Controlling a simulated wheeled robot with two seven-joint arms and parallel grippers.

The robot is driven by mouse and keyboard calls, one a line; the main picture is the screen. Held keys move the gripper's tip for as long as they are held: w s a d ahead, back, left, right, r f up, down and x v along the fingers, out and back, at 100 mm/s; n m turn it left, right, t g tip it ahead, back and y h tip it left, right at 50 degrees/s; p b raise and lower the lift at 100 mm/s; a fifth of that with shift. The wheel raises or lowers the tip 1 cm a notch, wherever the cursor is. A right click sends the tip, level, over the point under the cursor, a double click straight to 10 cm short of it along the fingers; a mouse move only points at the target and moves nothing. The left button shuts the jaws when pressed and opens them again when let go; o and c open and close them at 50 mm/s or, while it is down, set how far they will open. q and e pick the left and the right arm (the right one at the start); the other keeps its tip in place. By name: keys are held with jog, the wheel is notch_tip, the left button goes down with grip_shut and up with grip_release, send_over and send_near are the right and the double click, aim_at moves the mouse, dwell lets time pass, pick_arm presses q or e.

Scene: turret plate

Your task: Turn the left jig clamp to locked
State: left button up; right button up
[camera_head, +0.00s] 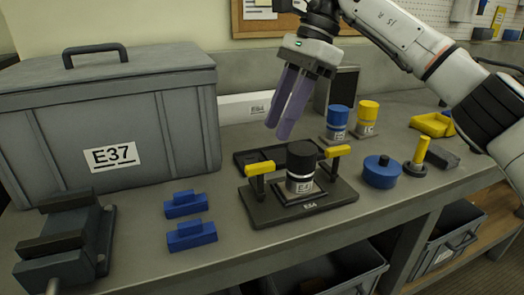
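The left jig clamp (260,169) has a yellow handle on a dark post. The right jig clamp (337,151) has a similar yellow handle across the plate. My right gripper (279,130) points down above and behind the plate, apart from the left clamp and the cylinder. Its two purple fingers are close together with nothing visible between them; the angle hides whether they touch. My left gripper is out of view.
A large grey case (190,120) labelled E37 stands at left. Blue blocks (186,204) and a dark vise-like block (66,240) lie in front of it. A blue round part (380,172), a yellow-handled part (418,157) and banded cylinders (337,121) stand at right.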

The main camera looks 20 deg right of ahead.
aim_at(262, 164)
jog(key=x, duration=0.8)
jog(key=shift+s, duration=0.15)
grip_shut()
